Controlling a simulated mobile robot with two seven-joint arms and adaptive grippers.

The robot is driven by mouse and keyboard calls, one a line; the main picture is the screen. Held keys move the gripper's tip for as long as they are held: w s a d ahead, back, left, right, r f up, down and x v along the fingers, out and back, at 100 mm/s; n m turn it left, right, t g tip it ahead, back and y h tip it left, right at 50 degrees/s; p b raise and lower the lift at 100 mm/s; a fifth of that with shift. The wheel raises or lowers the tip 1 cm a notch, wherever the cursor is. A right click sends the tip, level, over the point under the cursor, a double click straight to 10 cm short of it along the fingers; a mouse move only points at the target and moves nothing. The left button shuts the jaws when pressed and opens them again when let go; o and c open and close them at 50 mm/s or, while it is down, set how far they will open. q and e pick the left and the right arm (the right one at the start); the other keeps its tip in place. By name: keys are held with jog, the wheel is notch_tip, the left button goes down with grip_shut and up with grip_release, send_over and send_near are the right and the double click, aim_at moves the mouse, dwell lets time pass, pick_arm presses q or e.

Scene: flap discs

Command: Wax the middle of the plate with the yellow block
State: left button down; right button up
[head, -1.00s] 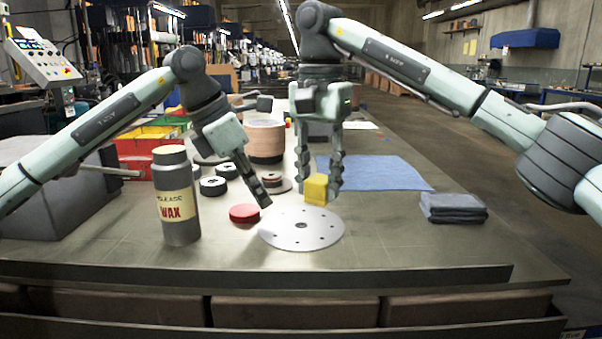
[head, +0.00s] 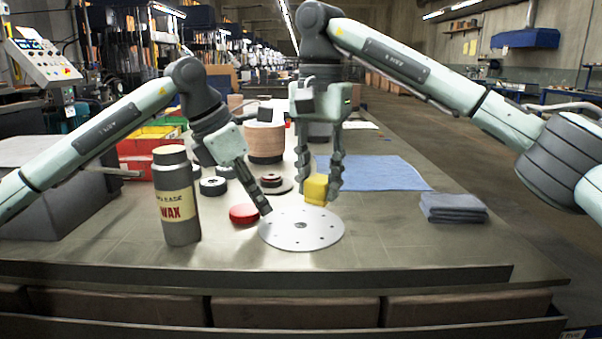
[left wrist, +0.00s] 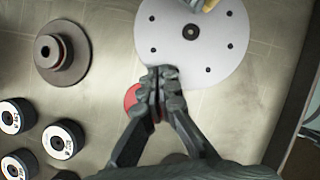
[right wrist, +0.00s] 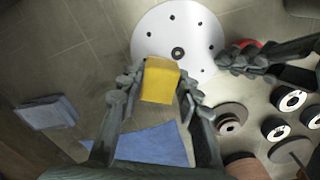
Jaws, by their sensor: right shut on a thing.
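The plate (head: 290,238) is a pale round disc with a dark centre hole and a ring of small holes, flat on the table. My right gripper (head: 318,190) is shut on the yellow block (head: 316,187), at the plate's far side. In the right wrist view the block (right wrist: 160,82) sits between the fingers, short of the centre hole; whether it touches the plate I cannot tell. My left gripper (head: 266,211) is shut and empty, with its tips at the plate's left edge; the left wrist view shows its fingers (left wrist: 162,82) together.
A grey wax bottle (head: 180,222) stands at left. A red disc (head: 243,214) lies beside the plate, near my left fingers. Black discs (head: 213,186) and a stack of brown discs (head: 264,143) lie behind. A blue cloth (head: 375,172) and folded cloths (head: 453,207) lie at right. The front table is clear.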

aim_at(302, 216)
dwell(0.6)
jog(key=shift+w+a, duration=0.7)
jog(key=shift+w, duration=0.15)
jog(key=shift+w+a, duration=0.65)
jog(key=shift+w, duration=0.2)
jog(key=shift+f, duration=2.4)
